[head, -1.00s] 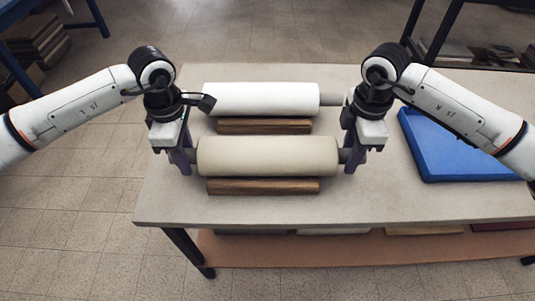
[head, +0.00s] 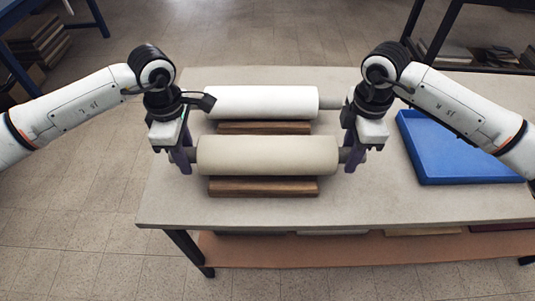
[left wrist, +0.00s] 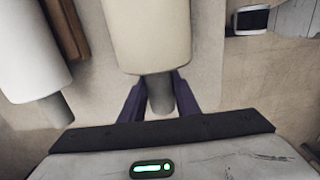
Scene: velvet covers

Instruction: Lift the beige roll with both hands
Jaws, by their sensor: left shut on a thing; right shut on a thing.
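The beige roll (head: 267,156) is level, with a grey core end at each side, above the front wooden block (head: 263,187). It seems slightly clear of the block. My left gripper (head: 184,160) is shut on its left core end. In the left wrist view, the purple fingers (left wrist: 160,98) stand on both sides of the grey core, below the beige roll (left wrist: 150,35). My right gripper (head: 350,158) is shut on the right core end, partly hidden by its own housing.
A white roll (head: 262,102) rests just behind on another wooden block (head: 265,128). A blue tray (head: 455,150) lies at the right of the table (head: 400,205). The table's front strip is clear. A lower shelf (head: 340,250) holds flat items.

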